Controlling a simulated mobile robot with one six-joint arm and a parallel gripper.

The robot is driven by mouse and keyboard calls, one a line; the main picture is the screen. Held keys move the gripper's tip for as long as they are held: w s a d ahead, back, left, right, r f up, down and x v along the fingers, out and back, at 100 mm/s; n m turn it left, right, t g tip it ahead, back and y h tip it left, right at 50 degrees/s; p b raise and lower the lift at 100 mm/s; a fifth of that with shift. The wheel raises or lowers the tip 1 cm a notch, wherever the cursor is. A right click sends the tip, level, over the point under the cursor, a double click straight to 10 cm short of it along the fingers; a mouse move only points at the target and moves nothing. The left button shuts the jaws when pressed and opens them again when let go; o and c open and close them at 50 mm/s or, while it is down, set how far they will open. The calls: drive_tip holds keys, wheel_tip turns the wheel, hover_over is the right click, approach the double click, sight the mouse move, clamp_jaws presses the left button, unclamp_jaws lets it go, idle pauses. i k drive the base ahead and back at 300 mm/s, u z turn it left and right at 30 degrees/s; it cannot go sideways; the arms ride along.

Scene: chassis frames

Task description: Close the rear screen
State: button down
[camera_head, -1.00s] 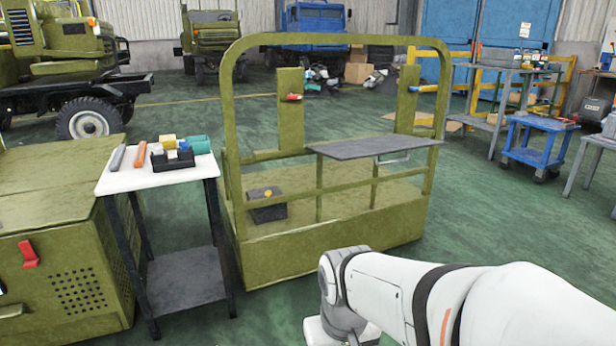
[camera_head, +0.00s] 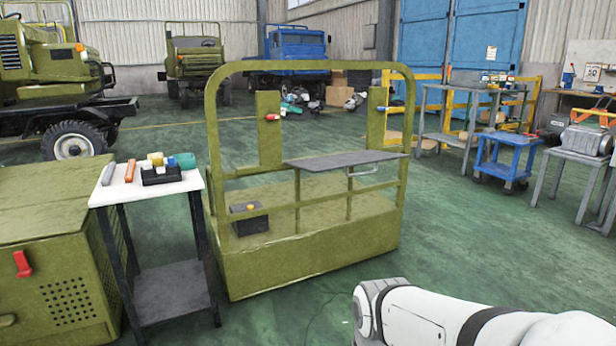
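An olive-green chassis frame (camera_head: 221,262) with a tall rounded hoop stands on the floor in the middle of the view. A flat dark grey panel (camera_head: 340,160), which looks like the rear screen, sticks out roughly level across the frame at mid height. A thin metal handle or stay (camera_head: 366,171) shows under its right part. Two upright green plates stand behind, the left one (camera_head: 269,140) with a red latch-like part (camera_head: 274,117). My white arm reaches in at the bottom right, apart from the frame. My gripper is outside the view.
A small white-topped table (camera_head: 110,193) with tools stands left of the frame, beside a green cabinet (camera_head: 60,240). A blue cart (camera_head: 506,155) and grey benches stand at right. Green floor is clear in front and to the right of the frame.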

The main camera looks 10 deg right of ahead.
sight(314, 164)
drive_tip(key=i, duration=1)
drive_tip(key=z, duration=0.05)
